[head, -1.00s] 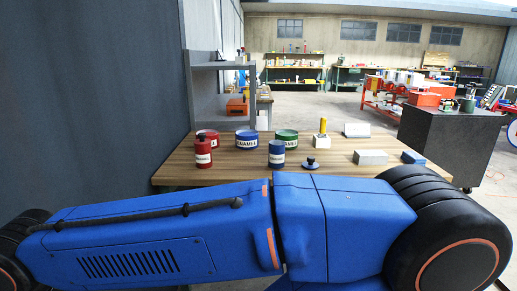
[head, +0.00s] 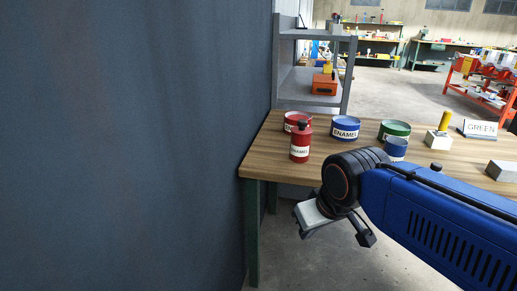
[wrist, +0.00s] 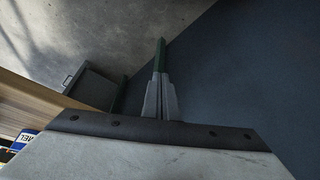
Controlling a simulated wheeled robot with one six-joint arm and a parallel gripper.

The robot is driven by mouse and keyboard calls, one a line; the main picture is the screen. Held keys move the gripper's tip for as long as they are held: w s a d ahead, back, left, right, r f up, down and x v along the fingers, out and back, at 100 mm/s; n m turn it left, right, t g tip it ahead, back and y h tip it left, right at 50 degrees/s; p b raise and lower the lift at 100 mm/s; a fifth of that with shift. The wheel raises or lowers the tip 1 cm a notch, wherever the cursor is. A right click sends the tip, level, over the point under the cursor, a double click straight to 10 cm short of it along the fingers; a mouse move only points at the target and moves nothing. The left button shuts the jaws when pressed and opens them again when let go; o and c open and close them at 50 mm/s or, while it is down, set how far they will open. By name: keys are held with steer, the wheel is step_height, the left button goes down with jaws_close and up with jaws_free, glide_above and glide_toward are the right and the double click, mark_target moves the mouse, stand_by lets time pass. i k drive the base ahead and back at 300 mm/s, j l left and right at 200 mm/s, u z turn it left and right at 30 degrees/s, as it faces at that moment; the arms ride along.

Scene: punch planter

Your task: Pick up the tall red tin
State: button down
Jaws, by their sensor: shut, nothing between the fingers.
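The tall red tin (head: 299,153), with a white label and a dark cap, stands upright near the left front of the wooden table (head: 268,158) in the head view. My gripper shows in the wrist view (wrist: 161,85) with its two grey fingers together and nothing between them. In the head view its pale body hangs below the wrist, in front of the table's front edge and lower than the tabletop. It is to the right of the tall red tin and apart from it. The tall red tin does not show in the wrist view.
A short red tin (head: 290,121) stands just behind the tall one. A blue-rimmed tin (head: 345,122), a green tin (head: 396,127) and a tall blue tin (head: 396,144) stand to the right. A dark wall (head: 140,140) borders the table's left side.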

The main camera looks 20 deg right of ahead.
mark_target(299, 144)
steer(key=z, duration=0.55)
steer(key=l+u, duration=0.2)
steer(key=l, duration=0.25)
steer(key=k+l+u, duration=0.2)
steer(key=l, duration=0.2)
steer(key=l+u, duration=0.2)
steer(key=l, duration=0.25)
steer(key=k, duration=0.05)
